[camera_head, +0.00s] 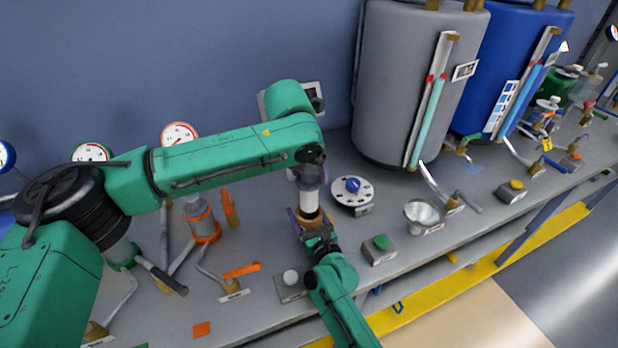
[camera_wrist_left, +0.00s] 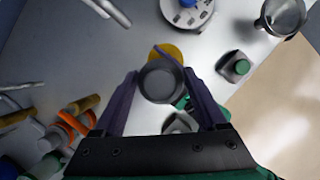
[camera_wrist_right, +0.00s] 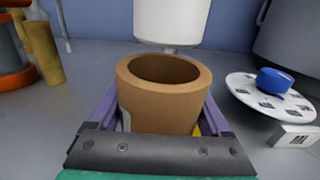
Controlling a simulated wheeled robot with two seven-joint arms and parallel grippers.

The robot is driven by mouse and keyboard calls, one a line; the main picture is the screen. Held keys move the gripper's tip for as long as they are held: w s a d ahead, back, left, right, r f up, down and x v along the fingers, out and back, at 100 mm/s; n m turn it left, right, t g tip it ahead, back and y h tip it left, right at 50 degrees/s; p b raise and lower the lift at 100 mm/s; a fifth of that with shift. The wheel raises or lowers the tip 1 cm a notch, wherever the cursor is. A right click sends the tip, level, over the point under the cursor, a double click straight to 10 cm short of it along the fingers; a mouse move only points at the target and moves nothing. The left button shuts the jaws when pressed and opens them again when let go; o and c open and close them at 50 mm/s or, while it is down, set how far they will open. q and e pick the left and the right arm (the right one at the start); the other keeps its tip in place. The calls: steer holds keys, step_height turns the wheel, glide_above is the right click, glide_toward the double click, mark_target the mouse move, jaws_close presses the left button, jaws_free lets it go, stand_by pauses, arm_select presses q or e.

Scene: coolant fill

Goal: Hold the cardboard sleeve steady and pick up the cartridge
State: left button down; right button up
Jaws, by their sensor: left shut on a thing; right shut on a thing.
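The white cartridge (camera_head: 309,201) hangs upright in my left gripper (camera_head: 308,172), which is shut on its upper part. In the left wrist view the cartridge's grey round end (camera_wrist_left: 161,82) sits between the fingers. The brown cardboard sleeve (camera_wrist_right: 165,99) stands upright in my right gripper (camera_head: 313,228), which is shut around it. In the right wrist view the sleeve's mouth is open and dark inside, and the cartridge's lower end (camera_wrist_right: 171,22) shows above its rim, clear of it. In the head view the sleeve is partly hidden by the gripper.
A white dial with a blue knob (camera_head: 353,186) lies right of the sleeve. A metal funnel (camera_head: 421,214) and a green-button box (camera_head: 380,248) stand farther right. An orange-banded fitting (camera_head: 203,226) stands left. A large grey tank (camera_head: 408,85) rises behind.

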steer(key=o, duration=1.2)
steer(key=shift+f, duration=0.1)
